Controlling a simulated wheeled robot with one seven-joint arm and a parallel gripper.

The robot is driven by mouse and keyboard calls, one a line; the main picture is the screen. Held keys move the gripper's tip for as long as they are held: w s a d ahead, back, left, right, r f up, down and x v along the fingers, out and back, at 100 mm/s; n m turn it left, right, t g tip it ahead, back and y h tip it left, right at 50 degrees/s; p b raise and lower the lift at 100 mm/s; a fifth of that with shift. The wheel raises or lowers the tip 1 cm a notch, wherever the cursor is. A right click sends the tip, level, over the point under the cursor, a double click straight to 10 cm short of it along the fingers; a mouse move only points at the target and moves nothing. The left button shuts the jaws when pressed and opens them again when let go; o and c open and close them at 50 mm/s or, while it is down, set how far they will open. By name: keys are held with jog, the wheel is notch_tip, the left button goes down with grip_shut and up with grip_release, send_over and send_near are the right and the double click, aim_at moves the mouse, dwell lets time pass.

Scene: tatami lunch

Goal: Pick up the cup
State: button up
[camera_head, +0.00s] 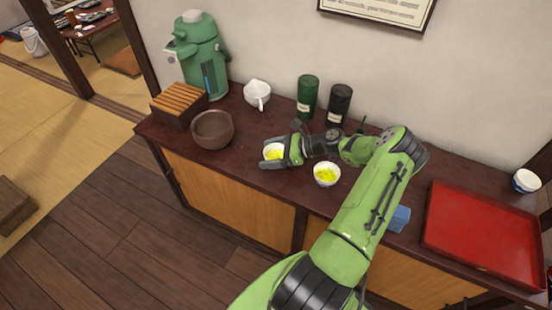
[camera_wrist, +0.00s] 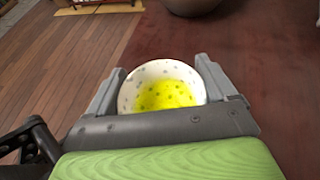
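A small white cup (camera_head: 273,150) with a dotted pattern and bright yellow contents stands upright on the dark red-brown counter. My gripper (camera_head: 273,153) is low over the counter with its fingers on either side of this cup. In the wrist view the cup (camera_wrist: 162,80) sits between the two grey fingers (camera_wrist: 160,80), which are spread wide. Any gap between fingers and cup is very small, and contact is hard to tell. A second similar cup (camera_head: 327,175) with yellow contents stands to the right, beside my forearm.
A brown bowl (camera_head: 212,129), slatted wooden box (camera_head: 179,101), green dispenser (camera_head: 203,55) and white spouted vessel (camera_head: 257,93) stand left and behind. Green (camera_head: 307,97) and black (camera_head: 340,104) canisters stand by the wall. A red tray (camera_head: 486,230), blue block (camera_head: 399,218) and another cup (camera_head: 526,181) are right.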

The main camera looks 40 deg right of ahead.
jog(key=c, duration=0.3)
jog(key=shift+r, duration=0.1)
jog(key=shift+r+p, duration=1.8)
jog(key=shift+r, duration=3.1)
